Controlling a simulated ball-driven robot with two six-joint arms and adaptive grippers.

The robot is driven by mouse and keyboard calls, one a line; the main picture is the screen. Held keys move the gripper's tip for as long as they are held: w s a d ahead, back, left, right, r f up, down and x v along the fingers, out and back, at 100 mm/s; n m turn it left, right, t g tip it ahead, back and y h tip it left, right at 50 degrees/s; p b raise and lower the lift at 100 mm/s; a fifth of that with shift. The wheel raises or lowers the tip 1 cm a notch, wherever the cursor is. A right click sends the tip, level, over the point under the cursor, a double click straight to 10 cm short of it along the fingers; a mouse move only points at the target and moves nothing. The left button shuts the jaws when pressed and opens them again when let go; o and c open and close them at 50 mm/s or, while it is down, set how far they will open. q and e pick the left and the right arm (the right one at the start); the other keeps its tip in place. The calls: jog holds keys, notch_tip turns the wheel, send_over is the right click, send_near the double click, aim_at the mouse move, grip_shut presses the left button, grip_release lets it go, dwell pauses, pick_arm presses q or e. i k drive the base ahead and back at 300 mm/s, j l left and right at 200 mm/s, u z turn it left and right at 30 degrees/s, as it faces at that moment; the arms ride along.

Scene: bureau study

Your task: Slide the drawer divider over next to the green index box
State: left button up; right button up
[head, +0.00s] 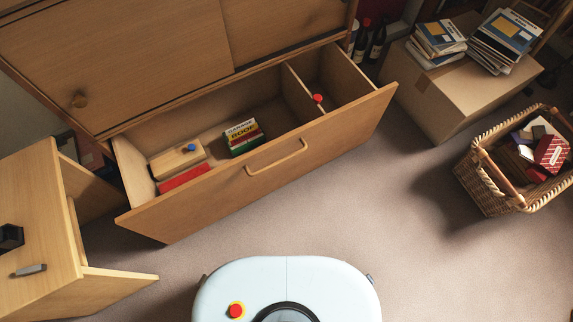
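The wide wooden drawer (235,165) is pulled open below the cabinet. The drawer divider (298,92) is a thin upright wooden panel toward the drawer's right end, with a red knob (318,98) near its front end. The green index box (247,147) sits near the drawer's middle, close to the front panel, with white, yellow and red labelled cards showing in it. A stretch of bare drawer floor lies between it and the divider, so they are apart. Neither gripper shows in the head view.
Left in the drawer are a wooden block with a blue knob (191,148) and a red item (184,178). The compartment right of the divider looks empty. A carton (445,95) with books and a wicker basket (490,190) stand right; an open wooden desk (35,220) stands left.

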aim_at(306, 106)
jog(key=i+l, duration=0.15)
jog(key=l, duration=0.2)
jog(key=i+l+u, duration=0.2)
jog(key=i+l, duration=0.15)
jog(key=l, duration=0.35)
jog(key=i+l, duration=0.1)
jog(key=l, duration=0.25)
jog(key=i+l+u, duration=0.1)
jog(key=l, duration=0.25)
jog(key=i+l+u, duration=0.1)
jog(key=u, duration=1.1)
